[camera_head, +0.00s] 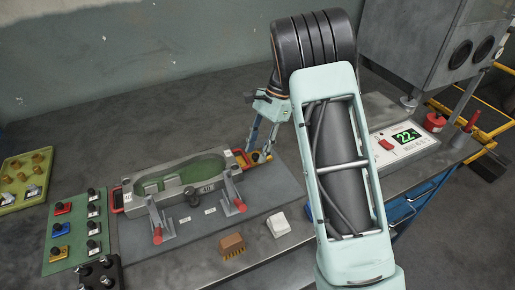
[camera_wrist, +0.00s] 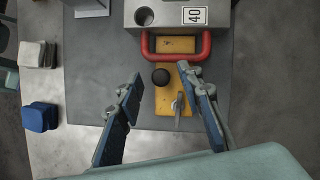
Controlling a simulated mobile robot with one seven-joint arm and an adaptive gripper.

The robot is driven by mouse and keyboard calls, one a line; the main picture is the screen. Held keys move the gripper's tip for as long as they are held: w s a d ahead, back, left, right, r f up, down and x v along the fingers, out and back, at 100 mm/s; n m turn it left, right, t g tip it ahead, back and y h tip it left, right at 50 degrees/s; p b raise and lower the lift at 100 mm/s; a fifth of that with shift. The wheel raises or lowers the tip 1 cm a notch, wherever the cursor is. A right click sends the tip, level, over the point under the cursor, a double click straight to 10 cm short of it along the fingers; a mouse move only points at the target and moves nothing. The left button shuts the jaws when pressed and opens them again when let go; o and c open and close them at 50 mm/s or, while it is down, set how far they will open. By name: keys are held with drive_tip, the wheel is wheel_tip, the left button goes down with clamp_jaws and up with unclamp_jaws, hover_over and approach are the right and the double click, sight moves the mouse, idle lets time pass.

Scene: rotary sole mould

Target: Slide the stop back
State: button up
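The stop, taken to be a yellow slide plate (camera_wrist: 165,118) with a black round knob (camera_wrist: 161,77) and a small metal lever (camera_wrist: 178,105), lies at the right end of the grey mould (camera_head: 190,180). In the wrist view the mould's end (camera_wrist: 170,22) is at the top, with a red handle (camera_wrist: 206,44) over the plate's far part. My gripper (camera_wrist: 158,77) is open, with one blue-padded finger on each side of the knob. Neither finger visibly touches it; their height relative to it is unclear. In the head view my gripper (camera_head: 262,143) reaches down just above the yellow plate (camera_head: 259,158).
Two red-tipped toggle clamps (camera_head: 158,234) stand before the mould. A brush (camera_head: 232,245) and a white block (camera_head: 278,224) lie on the front bench. A green board (camera_head: 78,243) with coloured knobbed parts is left; a control box (camera_head: 404,143) is right.

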clamp_jaws()
drive_tip(key=shift+d, duration=0.1)
idle(0.3)
drive_tip(key=shift+w+d+p, duration=0.25)
drive_tip(key=shift+w+d, duration=0.15)
drive_tip(key=shift+d, duration=0.35)
drive_tip(key=shift+w+d+p, duration=0.25)
drive_tip(key=shift+w+d, duration=0.1)
drive_tip(key=shift+d, duration=0.4)
unclamp_jaws()
drive_tip(key=v, duration=1.2)
drive_tip(key=shift+s+d, duration=0.1)
